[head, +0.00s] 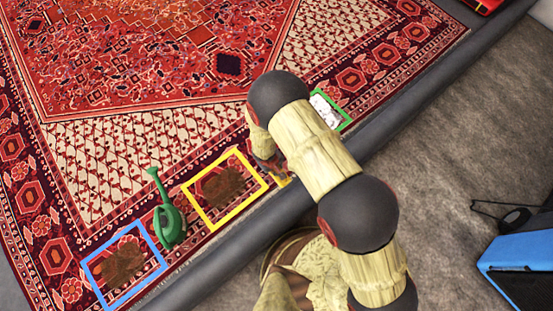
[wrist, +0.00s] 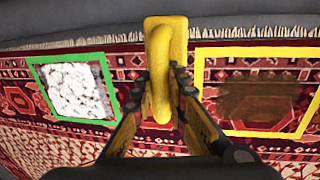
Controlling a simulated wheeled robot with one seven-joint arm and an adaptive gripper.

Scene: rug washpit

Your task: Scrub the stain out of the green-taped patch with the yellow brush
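The yellow brush (wrist: 178,35) is in the middle of the wrist view, its handle between the two fingers of my gripper (wrist: 162,88), which is shut on it. The green-taped patch (wrist: 38,66) lies left of the brush there, apart from it. White foam (wrist: 76,88) covers most of that patch, so any stain under it is hidden. In the head view the green-taped patch (head: 346,119) is partly hidden behind my arm. Only a bit of the yellow brush (head: 283,182) shows there, beside my gripper (head: 270,165), near the rug's edge.
A yellow-taped patch (head: 189,191) with a brown stain lies left of my gripper in the head view. A blue-taped patch (head: 157,243) with a brown stain is farther left. A green handled tool (head: 168,222) stands between them. A dark kerb (head: 222,264) borders the rug (head: 130,60).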

